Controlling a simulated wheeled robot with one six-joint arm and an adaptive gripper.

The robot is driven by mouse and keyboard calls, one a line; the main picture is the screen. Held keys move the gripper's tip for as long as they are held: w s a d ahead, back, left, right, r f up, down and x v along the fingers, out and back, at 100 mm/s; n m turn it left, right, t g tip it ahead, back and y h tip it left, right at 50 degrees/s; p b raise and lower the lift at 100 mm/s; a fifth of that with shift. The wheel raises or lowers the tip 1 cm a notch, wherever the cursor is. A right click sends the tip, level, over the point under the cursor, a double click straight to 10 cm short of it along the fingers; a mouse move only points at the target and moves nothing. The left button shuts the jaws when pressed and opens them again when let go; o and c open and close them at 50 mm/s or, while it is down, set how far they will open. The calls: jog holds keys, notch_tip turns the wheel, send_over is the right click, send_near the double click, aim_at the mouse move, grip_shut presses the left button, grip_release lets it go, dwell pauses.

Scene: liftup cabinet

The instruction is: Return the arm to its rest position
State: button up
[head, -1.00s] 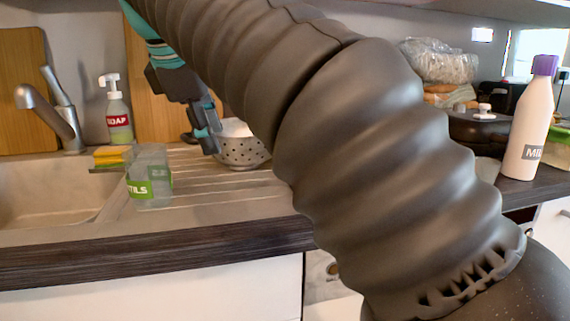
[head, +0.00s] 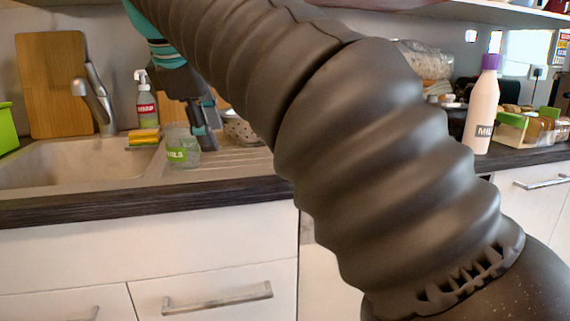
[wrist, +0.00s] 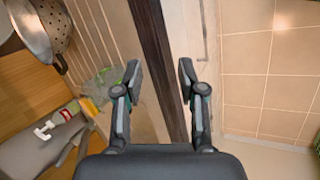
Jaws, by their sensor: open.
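My gripper (wrist: 160,80) is open and empty in the wrist view, with its two fingers apart above the counter's dark front edge. In the head view my gripper (head: 203,125) hangs at the end of my raised arm, pointing down in front of the drainboard. My dark ribbed arm crosses the middle of the head view and hides part of the counter. The jaws hold nothing.
A clear utensil holder (head: 182,148), a soap bottle (head: 146,100) and a sponge (head: 143,137) are by the sink (head: 75,163). A colander (wrist: 40,25) stands on the drainboard. A milk bottle (head: 481,110) stands right. Floor (wrist: 262,155) is clear.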

jog(key=w+a+f+m+y, duration=0.1)
jog(key=a+f+m, duration=0.25)
jog(key=f, duration=0.35)
jog(key=d+f+m+y, duration=0.1)
jog(key=d+f+m, duration=0.3)
jog(key=f, duration=0.5)
jog(key=s+d+f+m, duration=0.3)
jog(key=s+d+f, duration=0.2)
jog(key=d, duration=0.4)
jog(key=s+d+f+m, duration=0.4)
jog(key=s+d+f, duration=0.2)
jog(key=d, duration=0.3)
jog(key=s+d+f+m, duration=0.3)
jog(key=s+d+f, duration=0.2)
jog(key=d, duration=0.3)
jog(key=shift+s+d+f+h, duration=0.15)
jog(key=shift+s+d+h, duration=0.15)
jog(key=shift+d+h, duration=0.1)
jog(key=shift+m, duration=0.25)
